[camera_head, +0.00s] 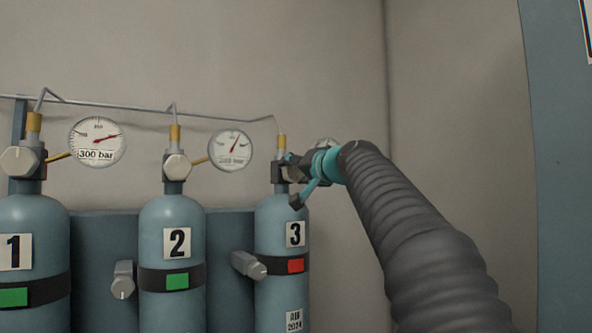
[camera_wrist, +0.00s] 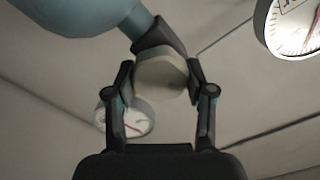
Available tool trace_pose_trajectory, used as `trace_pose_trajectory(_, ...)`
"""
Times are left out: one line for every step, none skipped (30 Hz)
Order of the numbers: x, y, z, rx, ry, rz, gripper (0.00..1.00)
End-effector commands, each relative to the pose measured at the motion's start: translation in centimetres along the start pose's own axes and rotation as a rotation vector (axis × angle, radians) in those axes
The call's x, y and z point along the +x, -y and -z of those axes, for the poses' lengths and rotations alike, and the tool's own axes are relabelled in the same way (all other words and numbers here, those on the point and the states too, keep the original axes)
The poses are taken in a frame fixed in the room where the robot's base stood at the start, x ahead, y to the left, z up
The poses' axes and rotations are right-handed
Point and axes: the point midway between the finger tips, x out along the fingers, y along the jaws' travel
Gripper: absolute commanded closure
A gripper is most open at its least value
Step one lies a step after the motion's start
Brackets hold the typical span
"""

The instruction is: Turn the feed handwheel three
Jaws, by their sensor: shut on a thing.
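The blue-grey cylinder with label 3 (camera_head: 280,222) stands upright at the right end of the row. Its valve is at the top, and its handwheel is mostly hidden behind my gripper (camera_head: 294,180) in the head view. In the wrist view the pale faceted handwheel (camera_wrist: 160,78) sits between the two fingers of my gripper (camera_wrist: 160,88). The fingers are shut on it, one on each side. A dark valve body (camera_wrist: 158,36) joins the handwheel to the cylinder, which also shows at the top left of the wrist view (camera_wrist: 75,14).
Cylinders 1 (camera_head: 38,225) and 2 (camera_head: 158,230) stand to the left, each with a handwheel and gauge. A gauge partly shows behind my gripper (camera_head: 326,142). Grey clamp knobs (camera_head: 123,280) (camera_head: 248,265) stick out between cylinders. A thin pipe (camera_head: 215,114) runs above. Open wall lies right.

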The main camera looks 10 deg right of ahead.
Motion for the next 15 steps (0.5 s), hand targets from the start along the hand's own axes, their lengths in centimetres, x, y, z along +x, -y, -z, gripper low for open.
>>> trace_pose_trajectory(0.00, 0.00, 0.08, 0.044, -0.002, 0.000, 0.81)
trace_pose_trajectory(0.00, -0.01, 0.08, 0.072, -0.002, 0.000, 0.81)
trace_pose_trajectory(0.00, -0.03, 0.08, 0.110, -0.002, 0.000, 0.81)
trace_pose_trajectory(-0.01, -0.04, 0.08, 0.138, -0.002, 0.000, 0.81)
trace_pose_trajectory(-0.01, -0.05, 0.08, 0.166, -0.002, 0.000, 0.81)
trace_pose_trajectory(-0.01, -0.06, 0.08, 0.204, -0.002, 0.000, 0.81)
trace_pose_trajectory(-0.01, -0.07, 0.07, 0.232, -0.002, 0.000, 0.81)
trace_pose_trajectory(-0.01, -0.08, 0.07, 0.259, -0.002, 0.000, 0.81)
trace_pose_trajectory(-0.01, -0.09, 0.07, 0.296, -0.002, 0.000, 0.81)
trace_pose_trajectory(-0.01, -0.10, 0.07, 0.323, -0.002, 0.000, 0.81)
trace_pose_trajectory(-0.02, -0.11, 0.07, 0.349, -0.002, 0.000, 0.81)
trace_pose_trajectory(-0.02, -0.12, 0.06, 0.383, -0.002, 0.001, 0.81)
trace_pose_trajectory(-0.02, -0.13, 0.06, 0.407, -0.002, 0.001, 0.81)
trace_pose_trajectory(-0.02, -0.13, 0.06, 0.432, -0.002, 0.001, 0.81)
trace_pose_trajectory(-0.02, -0.14, 0.05, 0.463, -0.002, 0.001, 0.81)
